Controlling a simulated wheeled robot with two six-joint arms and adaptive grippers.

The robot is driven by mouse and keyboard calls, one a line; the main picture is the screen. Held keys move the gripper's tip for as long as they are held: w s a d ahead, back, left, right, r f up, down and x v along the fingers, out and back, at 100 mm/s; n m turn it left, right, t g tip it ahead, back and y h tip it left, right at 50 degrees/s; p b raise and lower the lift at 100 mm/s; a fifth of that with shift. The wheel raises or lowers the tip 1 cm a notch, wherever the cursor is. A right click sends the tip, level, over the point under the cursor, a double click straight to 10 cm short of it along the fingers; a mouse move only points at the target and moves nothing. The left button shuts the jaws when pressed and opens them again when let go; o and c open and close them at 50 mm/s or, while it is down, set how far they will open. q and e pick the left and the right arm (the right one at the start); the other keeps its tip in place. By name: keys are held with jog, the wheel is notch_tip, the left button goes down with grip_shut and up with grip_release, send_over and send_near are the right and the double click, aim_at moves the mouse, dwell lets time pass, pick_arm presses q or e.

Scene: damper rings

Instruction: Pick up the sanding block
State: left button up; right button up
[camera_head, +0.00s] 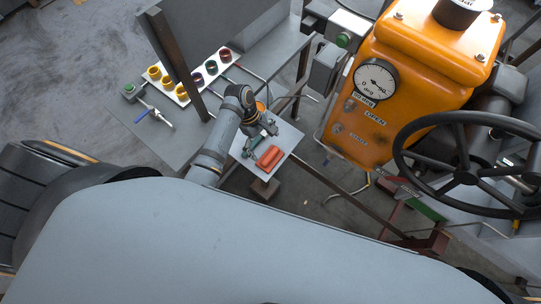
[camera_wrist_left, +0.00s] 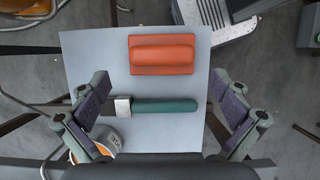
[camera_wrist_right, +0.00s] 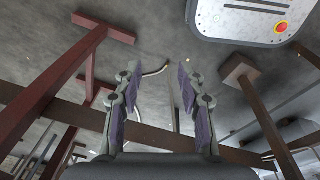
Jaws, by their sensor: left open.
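The sanding block (camera_head: 269,157) is orange-red with a raised grip bar. It lies on a small light-grey tray table (camera_head: 290,136), and the left wrist view shows it (camera_wrist_left: 162,54) near the table's top edge. My left gripper (camera_head: 262,129) hangs over the table, open and empty. In the left wrist view its fingers (camera_wrist_left: 160,88) are spread wide, and the block lies beyond the fingertips. A scraper with a green handle (camera_wrist_left: 165,106) lies between the fingers in that view, apart from the block. My right gripper (camera_wrist_right: 154,68) is open and empty, away from the table.
A can with orange contents (camera_wrist_left: 108,140) stands at the table's corner. A larger grey bench (camera_head: 180,128) with a white tray of coloured rings (camera_head: 182,95) is to the left. An orange machine (camera_head: 420,70) with a gauge and a black handwheel (camera_head: 468,178) stands to the right.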

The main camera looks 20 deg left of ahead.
aim_at(270, 155)
pick_arm(q)
jog(key=x, duration=0.1)
jog(key=p+x, duration=0.1)
jog(key=shift+s+d+f, duration=0.25)
jog(key=shift+d+f, duration=0.05)
jog(key=shift+d, duration=0.05)
jog(key=shift+s+d+f, duration=0.1)
jog(key=shift+d+f, duration=0.15)
jog(key=shift+f, duration=0.4)
jog(key=c, duration=1)
pick_arm(e)
jog(key=shift+s+d+r, duration=0.2)
jog(key=shift+s+r, duration=0.25)
jog(key=shift+r, duration=0.35)
